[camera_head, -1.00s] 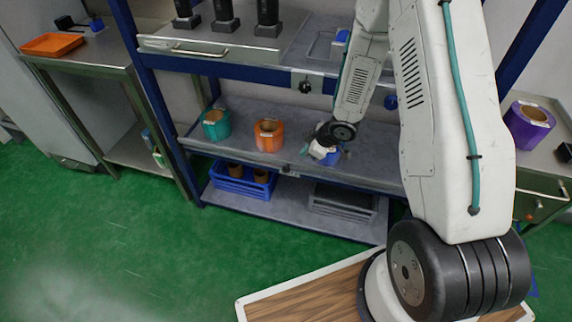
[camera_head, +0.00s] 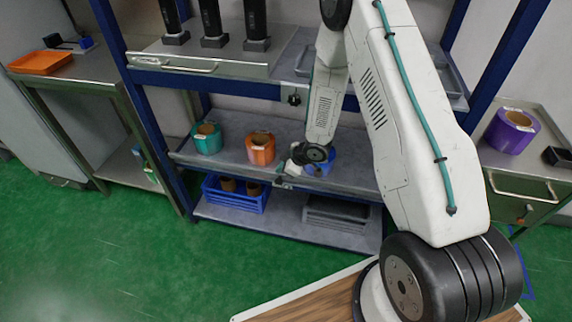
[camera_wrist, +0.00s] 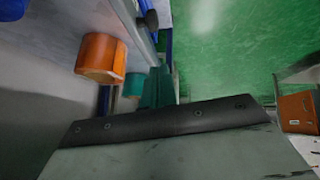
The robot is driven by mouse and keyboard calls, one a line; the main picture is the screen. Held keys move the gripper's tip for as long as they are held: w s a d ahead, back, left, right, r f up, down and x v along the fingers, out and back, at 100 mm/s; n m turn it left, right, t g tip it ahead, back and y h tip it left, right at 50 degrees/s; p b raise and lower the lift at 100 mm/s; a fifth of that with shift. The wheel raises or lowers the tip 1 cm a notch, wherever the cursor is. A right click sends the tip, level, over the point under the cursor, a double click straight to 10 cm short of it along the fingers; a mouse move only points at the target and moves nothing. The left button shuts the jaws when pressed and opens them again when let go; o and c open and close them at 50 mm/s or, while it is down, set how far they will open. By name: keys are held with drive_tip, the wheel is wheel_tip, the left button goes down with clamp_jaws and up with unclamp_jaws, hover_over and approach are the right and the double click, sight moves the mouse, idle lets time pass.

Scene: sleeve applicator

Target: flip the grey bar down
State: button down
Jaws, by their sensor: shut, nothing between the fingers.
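The grey bar (camera_head: 228,171) appears to be the long rail along the front edge of the middle shelf. It also shows in the wrist view (camera_wrist: 131,22), running down toward the fingers, with a dark knob (camera_wrist: 147,19) beside it. My gripper (camera_head: 288,168) is at this front edge, between the orange roll and the blue roll, near a small light bracket (camera_head: 285,183). In the wrist view my narrow shut fingers (camera_wrist: 158,88) point at the bar's lower end. I cannot tell whether they touch it. My wrist plate hides the lower part of that view.
A teal roll (camera_head: 207,138), an orange roll (camera_head: 261,149) and a blue roll (camera_head: 319,161) stand on the middle shelf. A blue crate (camera_head: 235,198) and a grey crate (camera_head: 337,216) sit below. Green floor (camera_head: 130,250) is clear in front.

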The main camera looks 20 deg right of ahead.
sight(280, 176)
drive_tip(key=f, duration=0.3)
drive_tip(key=w+f, duration=0.1)
drive_tip(key=f, duration=0.2)
drive_tip(key=shift+w, duration=0.2)
wheel_tip(280, 176, down, 9)
idle(0.4)
drive_tip(key=shift+s, duration=0.15)
